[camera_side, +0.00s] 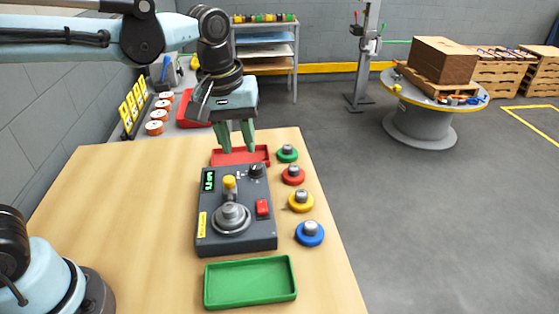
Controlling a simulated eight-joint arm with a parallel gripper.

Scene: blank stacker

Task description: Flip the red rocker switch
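The red rocker switch (262,207) sits on the right part of the top face of a dark grey control box (213,236). The box lies on the wooden table. It also carries a round grey base with a yellow-topped lever (229,183), a black knob (256,170) and a small green display (208,181). My gripper (237,149) hangs fingers down above the far end of the box, near the red tray. Its two green fingers are apart with nothing visible between them. It is away from the switch.
A red tray (262,152) lies behind the box and a green tray (250,282) in front. Green (287,157), red (293,179), yellow (301,207) and blue (310,241) round pieces with grey knobs line the table's right edge. The table's left part is bare.

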